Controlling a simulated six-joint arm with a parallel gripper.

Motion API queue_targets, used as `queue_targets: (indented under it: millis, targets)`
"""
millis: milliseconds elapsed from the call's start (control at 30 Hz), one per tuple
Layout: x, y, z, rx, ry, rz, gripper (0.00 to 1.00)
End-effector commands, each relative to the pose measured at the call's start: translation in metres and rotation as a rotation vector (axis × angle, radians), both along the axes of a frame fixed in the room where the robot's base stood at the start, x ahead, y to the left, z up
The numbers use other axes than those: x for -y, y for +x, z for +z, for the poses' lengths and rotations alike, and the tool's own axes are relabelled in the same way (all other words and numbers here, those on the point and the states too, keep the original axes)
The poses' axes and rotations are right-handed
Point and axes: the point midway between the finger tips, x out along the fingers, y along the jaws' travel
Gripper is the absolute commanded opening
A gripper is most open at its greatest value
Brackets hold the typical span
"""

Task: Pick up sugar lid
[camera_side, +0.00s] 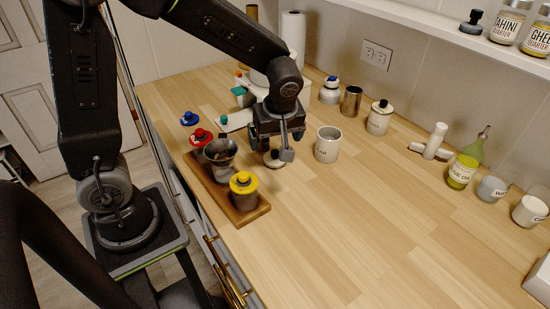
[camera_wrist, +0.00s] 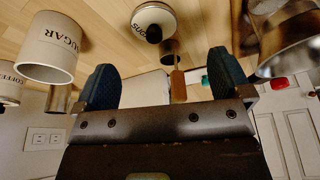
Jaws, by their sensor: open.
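The sugar lid (camera_side: 274,163) is a small round cream lid with a dark knob. It lies on the wooden counter just below my gripper (camera_side: 272,149) in the side view. In the wrist view the lid (camera_wrist: 154,16) shows at the top centre with part of its lettering, beyond the fingertips and apart from them. My gripper (camera_wrist: 163,72) is open, with nothing between its fingers. The lidless cream sugar canister (camera_side: 327,148) stands right of the lid; in the wrist view the canister (camera_wrist: 48,62) is at the left.
A wooden board (camera_side: 251,214) left of the lid holds a metal cup (camera_side: 220,150) and a yellow-topped jar (camera_side: 244,188). The lidded coffee canister (camera_side: 378,121) and a metal tin (camera_side: 351,102) stand behind the sugar canister. The front right counter (camera_side: 370,220) is clear.

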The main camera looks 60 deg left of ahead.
Motion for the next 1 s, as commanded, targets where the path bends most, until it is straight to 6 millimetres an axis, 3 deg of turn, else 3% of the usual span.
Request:
queue_targets:
  millis: [633,933,1000]
  targets:
    - [-0.022,0.014,-0.069,-0.001,-0.001,0.000,0.96]
    - [-0.023,0.015,-0.074,0.002,0.000,-0.002,0.96]
    - [-0.023,0.015,-0.074,0.002,0.000,-0.002,0.92]
